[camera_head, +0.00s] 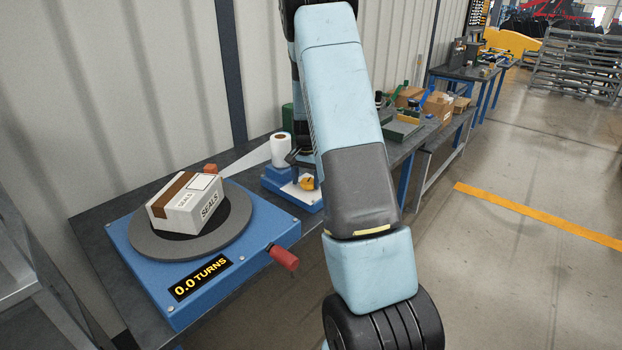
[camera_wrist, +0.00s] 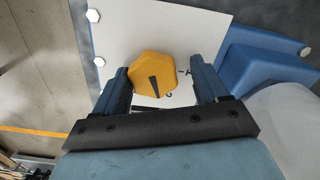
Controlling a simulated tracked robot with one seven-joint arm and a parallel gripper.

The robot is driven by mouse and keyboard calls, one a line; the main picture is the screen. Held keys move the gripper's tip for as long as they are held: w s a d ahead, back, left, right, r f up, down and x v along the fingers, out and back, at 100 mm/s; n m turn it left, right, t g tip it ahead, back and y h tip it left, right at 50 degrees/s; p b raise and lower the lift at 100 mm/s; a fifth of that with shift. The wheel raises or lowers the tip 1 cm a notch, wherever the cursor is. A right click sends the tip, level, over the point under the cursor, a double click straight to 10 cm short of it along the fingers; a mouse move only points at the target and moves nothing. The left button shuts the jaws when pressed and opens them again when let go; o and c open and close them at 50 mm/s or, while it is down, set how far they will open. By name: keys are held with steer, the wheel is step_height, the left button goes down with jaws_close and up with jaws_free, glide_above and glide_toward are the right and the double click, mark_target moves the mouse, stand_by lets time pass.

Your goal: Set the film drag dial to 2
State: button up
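The film drag dial (camera_wrist: 152,74) is a yellow, many-sided knob on a white plate (camera_wrist: 131,32), with a black wedge mark on its face. In the wrist view the wedge's narrow end points down, towards the bar of my gripper. Small dark marks stand on the plate to the dial's right and lower right; I cannot read them surely. My gripper (camera_wrist: 159,72) is open, one finger on each side of the dial, with a clear gap on the right and a narrower one on the left. In the head view the dial (camera_head: 307,183) shows partly beside my arm.
A turntable (camera_head: 163,247) on a blue base carries a box marked SEALS (camera_head: 188,206); its display (camera_head: 200,278) reads 0.0 TURNS. A red-handled crank (camera_head: 284,257) sticks out in front.

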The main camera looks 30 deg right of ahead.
mark_target(307, 180)
steer(key=shift+o, duration=0.7)
steer(key=shift+d, duration=0.15)
steer(key=shift+r, duration=0.15)
step_height(307, 180, up, 13)
steer(key=shift+r, duration=0.2)
steer(key=s+a+r+n+t, duration=0.3)
steer(key=s+a+r+n, duration=0.2)
steer(key=s+a+r, duration=0.8)
steer(key=s+a+r+n+t, duration=0.1)
steer(key=s+a+n, duration=0.1)
steer(key=s, duration=0.8)
steer(key=s+a+r+n+t, duration=0.1)
steer(key=s+a+r+n, duration=0.1)
steer(key=s, duration=0.9)
steer(key=shift+s+a+n+t, duration=0.3)
steer(key=shift+a+n, duration=0.3)
steer(key=shift+a, duration=0.65)
